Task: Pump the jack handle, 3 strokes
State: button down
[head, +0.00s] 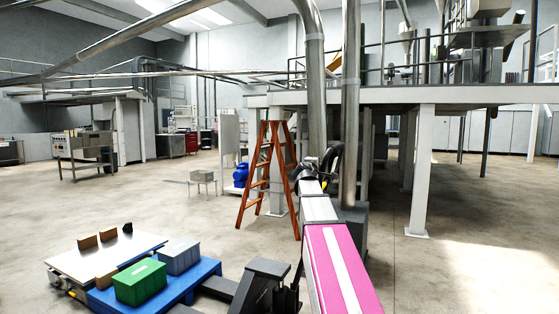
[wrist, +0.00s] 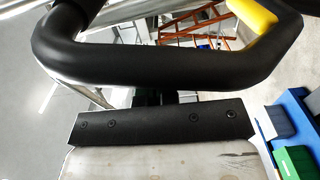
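A black loop handle (wrist: 150,65) with a yellow part (wrist: 252,14) at its upper right fills the top of the wrist view, very close to the camera. In the head view a black loop (head: 337,160) shows at the far end of my pink arm, small and partly hidden. My gripper (head: 308,172) is at that end, close beside the loop. Its fingers cannot be made out, so I cannot tell whether it grips the handle. A black bar with bolts and a worn grey surface lie below the handle in the wrist view.
A blue pallet (head: 211,272) with green (head: 140,283) and grey (head: 179,256) boxes stands at lower left, near a low silver-topped platform (head: 78,259). An orange ladder (head: 262,172) and thick pipes (head: 350,100) stand beyond my arm. The floor at right is clear.

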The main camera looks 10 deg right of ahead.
aim_at(323, 169)
jog(key=shift+s+d+f, duration=0.15)
jog(key=shift+s+d, duration=0.3)
jog(key=shift+d, duration=0.15)
jog(key=shift+s+d+f, duration=0.15)
jog(key=shift+s+d, duration=0.25)
jog(key=shift+d, duration=0.15)
jog(key=s+d, duration=0.1)
jog(key=s+d+f, duration=0.1)
jog(key=d, duration=0.1)
jog(key=s+d, duration=0.1)
jog(key=shift+s+d+f, duration=0.15)
jog(key=shift+d+f, duration=0.1)
jog(key=shift+s+d+f, duration=0.35)
jog(key=shift+s+d, duration=0.2)
jog(key=shift+d, duration=0.2)
jog(key=shift+s+d+f, duration=0.35)
jog(key=shift+s+d, duration=0.15)
jog(key=shift+d, duration=0.25)
jog(key=shift+s+d+f, duration=0.35)
jog(key=shift+s+d, duration=0.2)
jog(key=shift+d, duration=0.2)
